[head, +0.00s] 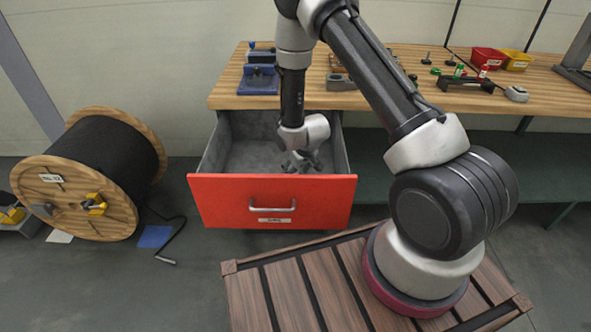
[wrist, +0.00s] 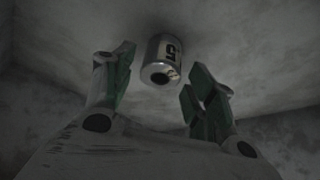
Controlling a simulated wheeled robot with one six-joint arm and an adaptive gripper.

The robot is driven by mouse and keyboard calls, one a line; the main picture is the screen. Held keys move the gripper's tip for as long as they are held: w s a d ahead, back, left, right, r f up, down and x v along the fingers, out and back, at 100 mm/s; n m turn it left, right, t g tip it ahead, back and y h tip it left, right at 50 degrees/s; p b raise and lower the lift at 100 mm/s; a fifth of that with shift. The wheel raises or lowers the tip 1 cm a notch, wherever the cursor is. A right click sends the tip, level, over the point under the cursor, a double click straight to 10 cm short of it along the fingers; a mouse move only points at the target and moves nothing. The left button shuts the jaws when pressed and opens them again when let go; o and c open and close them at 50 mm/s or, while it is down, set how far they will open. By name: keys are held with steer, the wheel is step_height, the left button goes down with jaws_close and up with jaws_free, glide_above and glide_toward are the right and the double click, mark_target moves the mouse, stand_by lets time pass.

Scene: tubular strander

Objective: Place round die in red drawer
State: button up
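The red drawer (head: 230,202) is pulled out from under the wooden bench, and its grey inside is visible. My gripper (head: 302,167) is down inside the drawer in the head view. In the wrist view my gripper (wrist: 160,75) is open, with green pads on its fingers. The round die (wrist: 163,57), a small metal cylinder with a hole in its end and a dark number label, is between and just beyond the fingertips, with gaps on its sides. It appears to lie on the drawer's grey floor. I cannot make out the die in the head view.
The bench (head: 350,98) above the drawer carries a blue vise (head: 259,78), a red bin (head: 487,60), a yellow bin (head: 517,61) and small tools. A large cable reel (head: 95,185) stands on the floor at left. The drawer walls surround my gripper closely.

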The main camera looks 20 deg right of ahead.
steer(key=s+d+r+m, duration=0.1)
steer(key=s+d+r, duration=0.25)
steer(key=r, duration=0.75)
steer(key=s+d+r, duration=0.2)
steer(key=s+r, duration=0.2)
steer(key=r, duration=0.7)
steer(key=s+d+r+m, duration=0.1)
steer(key=s+d+r, duration=0.25)
steer(key=r, duration=0.75)
steer(key=s+d+r, duration=0.1)
steer(key=s+r, duration=0.3)
steer(key=s, duration=0.3)
steer(key=s+d+r, duration=0.1)
steer(key=s+r, duration=0.3)
steer(key=s, duration=0.3)
steer(key=s+d+r+m+h, duration=0.1)
steer(key=s+r, duration=0.3)
steer(key=s, duration=0.3)
steer(key=shift+s+d+r, duration=0.25)
steer(key=shift+s+r, duration=0.05)
steer(key=shift+s, duration=0.1)
